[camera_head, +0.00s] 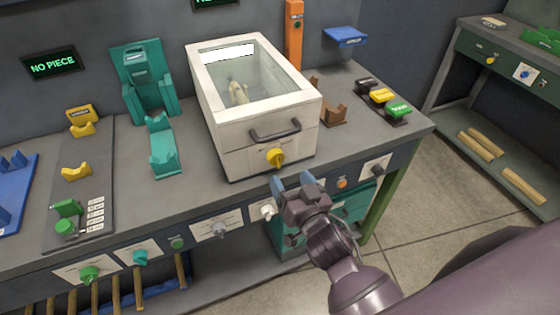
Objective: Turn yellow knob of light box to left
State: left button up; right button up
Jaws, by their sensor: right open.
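The light box (218,128) is a white box with a clear top on the grey workbench. A small pale piece (237,93) shows inside through the glass. The yellow knob (276,158) is on the lower right of its front face, below a dark handle (275,133). The knob's exact turn angle is hard to tell. My right gripper (292,181) is open and empty, its blue-grey fingertips just below and in front of the knob. It appears apart from the knob. My left gripper is not in view.
The workbench (186,190) front carries several other knobs, including a white one (267,209) close left of my gripper. Teal fixtures (161,147) stand left of the box. A brown holder (334,115) and coloured buttons (382,95) are to its right. Floor is free at right.

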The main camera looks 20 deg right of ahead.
aim_at(279, 162)
jog(key=w, duration=0.5)
jog(key=shift+w+a, duration=0.1)
jog(key=shift+w, duration=0.75)
jog(key=c, duration=0.9)
